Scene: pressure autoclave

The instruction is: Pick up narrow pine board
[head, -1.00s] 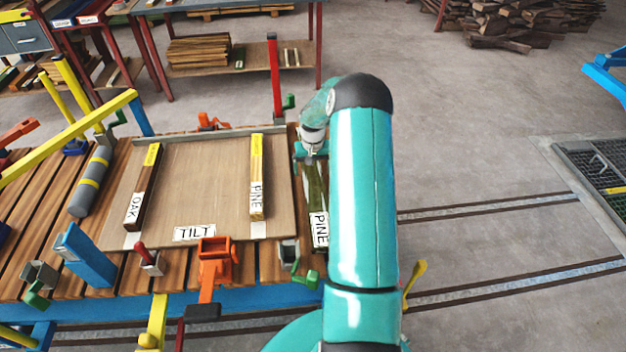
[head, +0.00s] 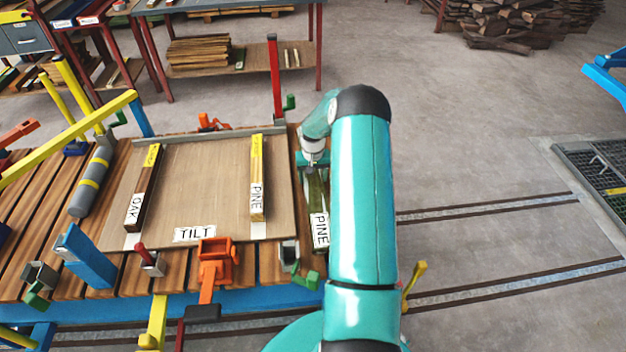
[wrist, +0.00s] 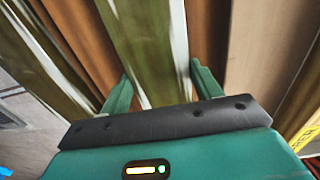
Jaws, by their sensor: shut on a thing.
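A greenish board with a white PINE label (head: 319,229) lies along the right side of the tilt tray, partly hidden by my arm. My gripper (head: 312,160) is down at this board's far part. In the wrist view the greenish board (wrist: 152,40) runs between the two fingers of my gripper (wrist: 163,85), which are shut on it from both sides. Another pine-labelled board (head: 257,180) with a yellow end lies on the tray, and a darker oak-labelled board (head: 143,190) lies at the tray's left.
The tilt tray (head: 205,200) sits on a slatted bench (head: 65,235). Orange and green clamps (head: 215,262) stand along its front edge. A red post (head: 274,75) rises behind my gripper. A second greenish strip (wrist: 35,55) shows at the left of the wrist view.

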